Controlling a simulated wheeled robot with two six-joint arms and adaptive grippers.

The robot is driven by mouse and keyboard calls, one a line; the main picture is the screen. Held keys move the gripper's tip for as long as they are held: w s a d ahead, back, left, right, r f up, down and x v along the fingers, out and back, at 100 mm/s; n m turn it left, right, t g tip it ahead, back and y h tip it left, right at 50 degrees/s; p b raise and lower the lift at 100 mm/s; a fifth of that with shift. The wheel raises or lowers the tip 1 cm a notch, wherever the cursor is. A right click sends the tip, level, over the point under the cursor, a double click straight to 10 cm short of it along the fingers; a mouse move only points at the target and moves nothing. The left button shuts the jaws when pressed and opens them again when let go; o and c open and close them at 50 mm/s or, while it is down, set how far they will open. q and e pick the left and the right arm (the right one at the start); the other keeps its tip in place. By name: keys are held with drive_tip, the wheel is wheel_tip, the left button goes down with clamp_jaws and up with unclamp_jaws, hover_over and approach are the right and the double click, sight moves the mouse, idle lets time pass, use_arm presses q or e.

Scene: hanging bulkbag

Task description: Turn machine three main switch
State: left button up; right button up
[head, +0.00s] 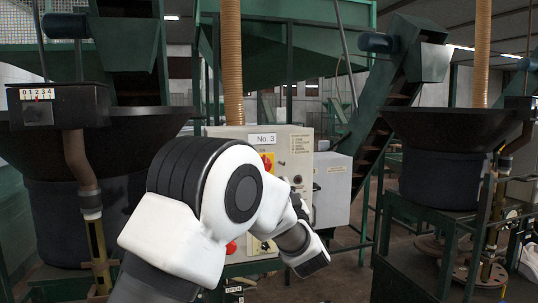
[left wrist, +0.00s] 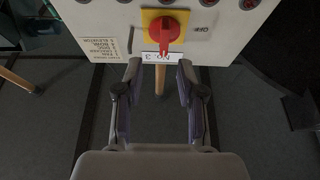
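The machine three control box (head: 217,131) carries a "No. 3" label (head: 263,140). Below the label is the main switch, a red rotary handle on a yellow plate (head: 267,162), partly beside my white arm. In the left wrist view the box is upside down, and the red switch handle (left wrist: 163,30) points along the picture's vertical. My left gripper (left wrist: 158,75) is open and empty, its fingertips apart around the label (left wrist: 160,57) in the picture and short of the switch. In the head view its fingers are hidden behind my arm. My right gripper is not in view.
A red button (head: 231,247) and a grey side box (head: 332,188) are near the control box. Dark hoppers stand left (head: 75,190) and right (head: 435,160). Several panel buttons and a text plate (left wrist: 103,45) flank the switch.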

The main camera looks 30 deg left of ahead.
use_arm(q)
drive_tip(key=p+x, duration=0.4)
drive_tip(key=x, duration=0.3)
drive_tip(key=shift+a+r, duration=0.35)
drive_tip(key=shift+r, duration=0.05)
drive_tip(key=shift+s, duration=0.25)
drive_tip(key=shift+c, duration=0.7)
drive_tip(key=c, duration=0.5)
drive_tip(key=shift+w, duration=0.15)
clamp_jaws()
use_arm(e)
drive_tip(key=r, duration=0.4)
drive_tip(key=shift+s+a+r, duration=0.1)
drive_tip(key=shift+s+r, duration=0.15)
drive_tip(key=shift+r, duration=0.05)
